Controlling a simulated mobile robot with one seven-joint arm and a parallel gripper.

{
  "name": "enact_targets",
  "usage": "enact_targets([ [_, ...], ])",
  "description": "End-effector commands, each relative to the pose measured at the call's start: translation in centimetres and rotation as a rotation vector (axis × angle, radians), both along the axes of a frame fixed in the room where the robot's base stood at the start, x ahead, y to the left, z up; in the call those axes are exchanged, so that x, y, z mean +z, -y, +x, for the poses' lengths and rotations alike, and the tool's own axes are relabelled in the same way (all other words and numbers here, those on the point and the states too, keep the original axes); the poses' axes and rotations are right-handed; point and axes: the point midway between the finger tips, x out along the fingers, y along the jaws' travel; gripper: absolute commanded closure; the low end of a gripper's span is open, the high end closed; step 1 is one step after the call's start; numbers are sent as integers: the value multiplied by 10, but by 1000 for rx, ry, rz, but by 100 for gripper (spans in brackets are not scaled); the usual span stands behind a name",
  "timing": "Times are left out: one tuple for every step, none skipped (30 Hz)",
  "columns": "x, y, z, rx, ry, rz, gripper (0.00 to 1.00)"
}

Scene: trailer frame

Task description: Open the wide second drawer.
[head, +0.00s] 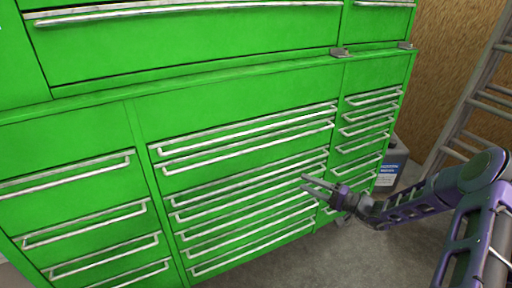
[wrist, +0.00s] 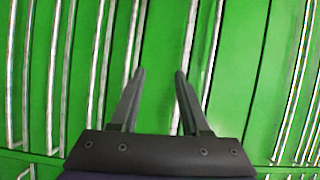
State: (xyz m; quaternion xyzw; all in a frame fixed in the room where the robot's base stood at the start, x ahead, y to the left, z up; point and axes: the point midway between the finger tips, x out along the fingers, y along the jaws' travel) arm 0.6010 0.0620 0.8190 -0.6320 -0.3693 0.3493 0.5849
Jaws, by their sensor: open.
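The green tool cabinet (head: 225,95) has a middle column of wide drawers with long pale metal handles. The second wide handle from the top (head: 247,148) sits close below the first, and its drawer looks shut. My gripper (head: 304,182) is open and empty in front of the lower right part of the wide column, lower than that handle. In the wrist view, my gripper (wrist: 160,72) points at green drawer fronts, with handles running nearly upright. A handle (wrist: 191,30) passes behind the right finger. I cannot tell which drawer it belongs to, or the gap to it.
Narrower drawers stand in columns left (head: 75,170) and right (head: 365,130). A green upper chest (head: 190,50) rests on top. A ladder (head: 475,100) leans at the right, near a white and blue container (head: 388,172). The grey floor (head: 350,255) in front is clear.

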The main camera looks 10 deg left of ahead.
Motion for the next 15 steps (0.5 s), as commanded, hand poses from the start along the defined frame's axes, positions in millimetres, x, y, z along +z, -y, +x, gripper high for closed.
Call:
enact_targets([
  [7, 5, -4, -26, 26, 62, 54],
  [12, 7, -6, -38, 46, 90, 54],
  [17, 9, -7, -52, 66, 120, 54],
  [20, 10, -8, -60, 78, 137, 54],
  [22, 11, -9, -67, 87, 149, 54],
  [25, 11, -9, -71, 97, 160, 54],
  [26, 10, -8, -73, 101, 165, 54],
  [27, 9, -7, -74, 104, 168, 54],
  [27, 6, -6, -75, 105, 168, 54],
  [28, 3, -4, -74, 104, 167, 54],
  [28, 0, -2, -73, 104, 166, 54],
  [29, -6, 1, -71, 105, 166, 54],
  [30, -10, 4, -70, 105, 166, 54],
  [31, -15, 7, -71, 105, 166, 54],
  [33, -22, 12, -70, 104, 165, 54],
])
